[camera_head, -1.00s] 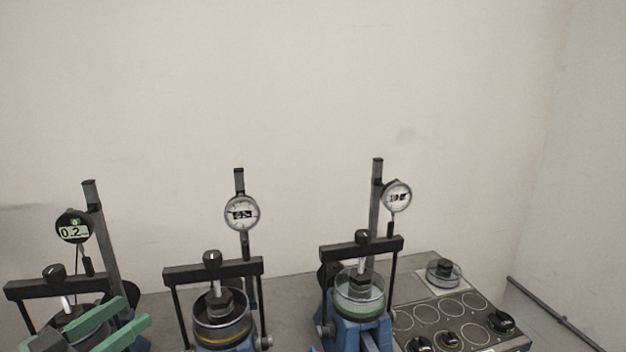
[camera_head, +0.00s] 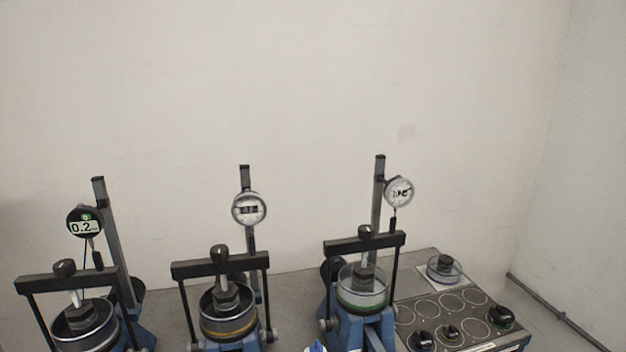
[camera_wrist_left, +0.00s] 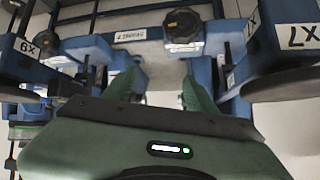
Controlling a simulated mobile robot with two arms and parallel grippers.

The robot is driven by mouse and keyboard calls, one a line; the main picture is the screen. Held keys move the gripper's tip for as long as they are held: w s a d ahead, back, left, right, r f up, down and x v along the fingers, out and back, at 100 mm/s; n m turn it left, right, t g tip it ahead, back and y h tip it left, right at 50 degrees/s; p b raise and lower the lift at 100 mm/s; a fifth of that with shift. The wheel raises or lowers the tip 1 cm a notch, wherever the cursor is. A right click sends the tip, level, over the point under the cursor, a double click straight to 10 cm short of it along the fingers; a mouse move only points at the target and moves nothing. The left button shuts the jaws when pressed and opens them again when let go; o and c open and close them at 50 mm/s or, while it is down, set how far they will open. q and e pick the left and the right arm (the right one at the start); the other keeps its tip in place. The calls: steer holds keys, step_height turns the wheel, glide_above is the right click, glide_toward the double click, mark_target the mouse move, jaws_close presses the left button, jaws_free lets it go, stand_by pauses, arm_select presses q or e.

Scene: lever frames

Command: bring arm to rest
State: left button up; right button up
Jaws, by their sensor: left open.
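Three lever frames stand in a row in the head view: the left one (camera_head: 40,283) with a dark-faced gauge (camera_head: 85,222) showing about 0.2, the middle one (camera_head: 220,268) with a white gauge (camera_head: 249,209), and the right one (camera_head: 365,243) with a white gauge (camera_head: 399,191). My left gripper (camera_wrist_left: 159,82) shows only in the left wrist view. Its two green fingers are apart with nothing held between them. Blue frame parts and a black knob (camera_wrist_left: 183,25) are beyond the fingers. My right gripper is in neither view.
A dark panel (camera_head: 447,311) with ring-marked places and black knobs sits right of the frames, with a round cell (camera_head: 444,268) at its back. In the wrist view, blue structures with labels (camera_wrist_left: 301,36) flank the fingers closely on both sides. A plain wall stands behind.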

arm_select(q)
steer(key=s+d+f+m+g+h, duration=0.1)
steer(key=s+d+f+g, duration=0.2)
steer(key=s+d, duration=0.3)
steer(key=s+d+f+g, duration=0.3)
steer(key=s+d, duration=0.3)
steer(key=d, duration=0.1)
step_height(320, 180, down, 28)
steer(key=g+b, duration=0.2)
steer(key=b, duration=0.2)
steer(key=s+a+f+b, duration=0.1)
steer(key=s+f+b, duration=0.1)
steer(key=s+f, duration=0.7)
steer(key=s+a+f+g+b, duration=0.1)
steer(key=s+a+f+b, duration=0.1)
steer(key=s+f, duration=0.7)
step_height(320, 180, down, 4)
steer(key=shift+a+f, duration=0.25)
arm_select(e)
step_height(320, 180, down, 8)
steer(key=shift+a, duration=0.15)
